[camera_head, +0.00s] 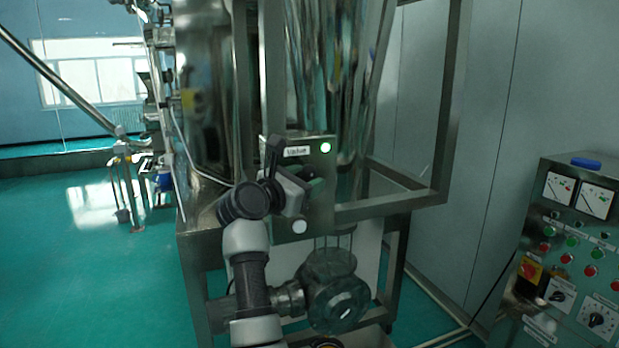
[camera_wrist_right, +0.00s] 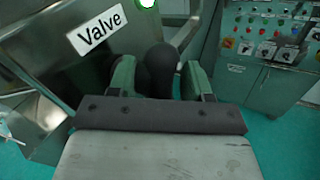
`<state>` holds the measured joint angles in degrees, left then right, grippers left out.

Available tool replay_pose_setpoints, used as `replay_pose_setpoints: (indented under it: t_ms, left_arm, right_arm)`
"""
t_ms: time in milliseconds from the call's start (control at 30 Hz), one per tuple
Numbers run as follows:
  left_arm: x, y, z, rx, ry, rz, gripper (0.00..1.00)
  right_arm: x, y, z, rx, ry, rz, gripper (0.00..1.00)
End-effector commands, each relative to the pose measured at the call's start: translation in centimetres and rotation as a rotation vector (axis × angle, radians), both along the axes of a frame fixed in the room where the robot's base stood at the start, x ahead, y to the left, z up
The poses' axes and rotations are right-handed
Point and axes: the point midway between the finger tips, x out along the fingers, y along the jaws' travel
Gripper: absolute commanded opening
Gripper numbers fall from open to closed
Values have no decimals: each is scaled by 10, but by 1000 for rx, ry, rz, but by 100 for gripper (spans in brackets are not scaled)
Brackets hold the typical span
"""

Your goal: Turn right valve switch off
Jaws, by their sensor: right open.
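The valve panel (camera_head: 318,205) is a metal box with a white "Valve" label (camera_head: 298,151), a lit green lamp (camera_head: 325,147) and a pale round lamp or button (camera_head: 299,227) lower down. The label also shows in the right wrist view (camera_wrist_right: 97,31). My right gripper (camera_wrist_right: 160,78) is open, with one finger on each side of a dark rounded switch handle (camera_wrist_right: 161,62). I cannot tell whether the fingers touch it. In the head view my right gripper (camera_head: 290,170) is at the panel's front and hides most of the switch. My left gripper is not in view.
A control cabinet (camera_head: 565,250) with gauges, buttons and knobs stands at the right. A metal frame (camera_head: 440,130) surrounds the shiny vessel (camera_head: 325,70) behind the panel. A round metal fitting (camera_head: 335,290) is below the panel. Green floor (camera_head: 90,260) is open at the left.

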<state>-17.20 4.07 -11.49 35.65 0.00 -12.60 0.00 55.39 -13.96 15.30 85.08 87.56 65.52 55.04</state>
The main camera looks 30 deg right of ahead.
Motion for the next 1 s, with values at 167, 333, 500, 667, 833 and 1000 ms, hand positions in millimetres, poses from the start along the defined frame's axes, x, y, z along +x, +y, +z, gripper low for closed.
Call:
replay_pose_setpoints:
  t_ms: [167,333,500,667,833,1000]
  left_arm:
    - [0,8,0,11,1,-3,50]
    - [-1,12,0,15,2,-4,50]
    - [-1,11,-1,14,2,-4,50]
    - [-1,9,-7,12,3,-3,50]
    - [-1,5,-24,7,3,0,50]
    - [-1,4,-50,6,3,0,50]
  right_arm:
    - [0,0,0,0,0,0,39]
    - [0,0,0,-1,0,0,13]
    - [0,0,0,-2,-1,-1,1]
    - [0,0,-2,-23,4,-1,1]
    - [0,0,-5,-89,19,0,1]
    - [-1,-1,-8,-209,47,-2,1]
